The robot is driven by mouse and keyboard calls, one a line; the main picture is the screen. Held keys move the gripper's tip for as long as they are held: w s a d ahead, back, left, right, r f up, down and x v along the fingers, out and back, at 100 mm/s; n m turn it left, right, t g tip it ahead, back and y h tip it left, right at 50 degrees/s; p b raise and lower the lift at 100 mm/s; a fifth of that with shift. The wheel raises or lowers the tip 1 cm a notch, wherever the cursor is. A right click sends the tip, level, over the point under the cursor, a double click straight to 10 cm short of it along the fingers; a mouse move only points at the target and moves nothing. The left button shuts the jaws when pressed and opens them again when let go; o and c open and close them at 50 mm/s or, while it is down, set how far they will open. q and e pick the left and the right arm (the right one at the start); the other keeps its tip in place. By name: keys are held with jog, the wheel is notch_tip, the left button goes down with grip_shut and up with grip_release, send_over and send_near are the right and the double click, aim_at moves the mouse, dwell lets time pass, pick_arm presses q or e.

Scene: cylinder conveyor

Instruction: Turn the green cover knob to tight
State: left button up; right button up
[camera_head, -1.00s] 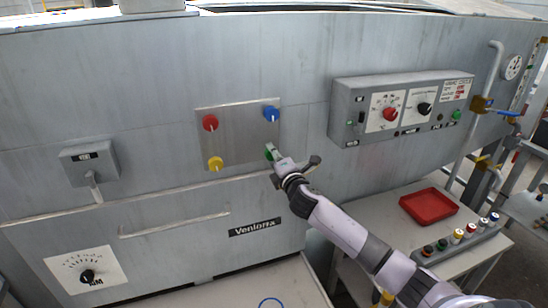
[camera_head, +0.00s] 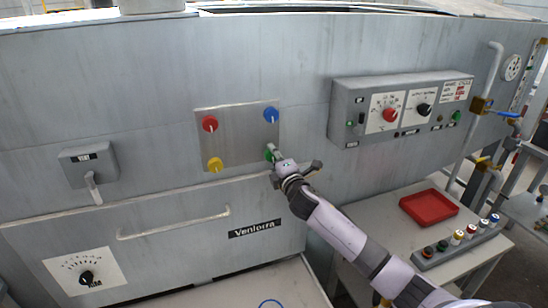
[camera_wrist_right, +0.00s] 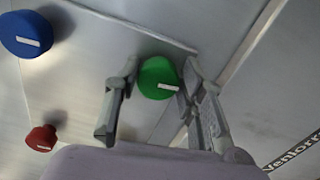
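The green cover knob (camera_head: 268,155) is at the lower right corner of the square metal cover plate (camera_head: 238,137). In the head view it is partly hidden by my right gripper (camera_head: 275,155), which reaches it from the lower right. In the right wrist view the round green knob (camera_wrist_right: 158,77), with a short white mark on its face, sits between the two fingertips of my right gripper (camera_wrist_right: 160,80). The fingers are apart, with a gap on the left side. The right finger is very close to the knob; I cannot tell if it touches. My left gripper is not in view.
Red (camera_head: 210,123), blue (camera_head: 271,114) and yellow (camera_head: 215,164) knobs sit at the plate's other corners. A control box (camera_head: 345,100) juts from the wall to the right. A table below it holds a red tray (camera_head: 428,207) and a rack (camera_head: 455,245) of several coloured-topped pieces.

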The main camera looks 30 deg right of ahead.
jog(key=o, duration=0.3)
jog(key=shift+o, duration=0.2)
jog(key=v, duration=1.2)
jog(key=shift+f, duration=0.1)
